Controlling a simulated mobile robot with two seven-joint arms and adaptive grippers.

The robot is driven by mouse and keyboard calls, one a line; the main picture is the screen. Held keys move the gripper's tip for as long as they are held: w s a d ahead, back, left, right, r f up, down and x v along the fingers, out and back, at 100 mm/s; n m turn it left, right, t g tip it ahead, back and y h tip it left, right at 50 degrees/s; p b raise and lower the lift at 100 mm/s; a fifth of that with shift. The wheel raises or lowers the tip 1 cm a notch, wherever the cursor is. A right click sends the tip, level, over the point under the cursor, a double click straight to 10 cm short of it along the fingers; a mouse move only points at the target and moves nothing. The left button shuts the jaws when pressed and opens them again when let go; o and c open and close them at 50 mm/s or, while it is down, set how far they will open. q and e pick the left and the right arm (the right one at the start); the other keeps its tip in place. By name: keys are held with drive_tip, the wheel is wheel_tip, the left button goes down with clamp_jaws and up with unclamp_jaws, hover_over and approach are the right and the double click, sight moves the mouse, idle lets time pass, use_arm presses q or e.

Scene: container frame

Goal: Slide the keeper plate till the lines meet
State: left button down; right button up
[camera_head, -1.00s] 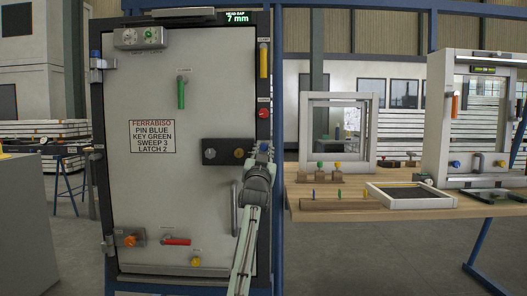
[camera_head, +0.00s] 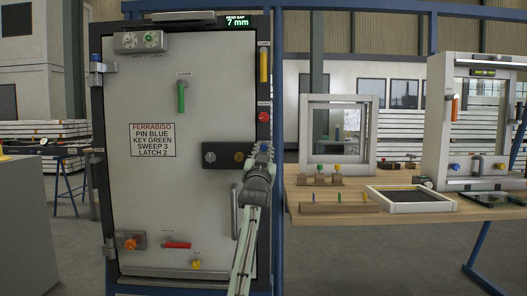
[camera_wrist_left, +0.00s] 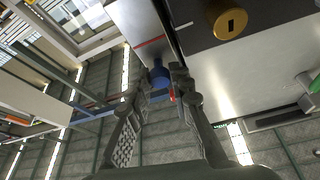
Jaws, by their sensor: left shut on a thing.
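A grey door (camera_head: 205,110) stands in a dark frame (camera_head: 265,40). My left gripper (camera_head: 262,152) is at the frame's right edge, beside the door's black lock block (camera_head: 222,155). In the left wrist view, the fingers (camera_wrist_left: 158,82) of my left gripper are closed about a blue knob (camera_wrist_left: 158,74). A pale part with a red line (camera_wrist_left: 151,42) lies just above the knob; I take it for the keeper plate. A second line cannot be made out. In the head view the gripper hides the knob and plate. My right gripper is out of view.
A brass key cylinder (camera_wrist_left: 228,22) protrudes close to the right finger in the wrist view. A door handle (camera_head: 235,210) is just left of my arm. A wooden bench (camera_head: 300,212) with frames and tools stands to the right. A display (camera_head: 237,20) reads 7 mm.

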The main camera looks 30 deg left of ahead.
use_arm(q)
drive_tip(key=c, duration=1.3)
unclamp_jaws()
drive_tip(key=shift+c, duration=0.2)
drive_tip(key=v, duration=1.2)
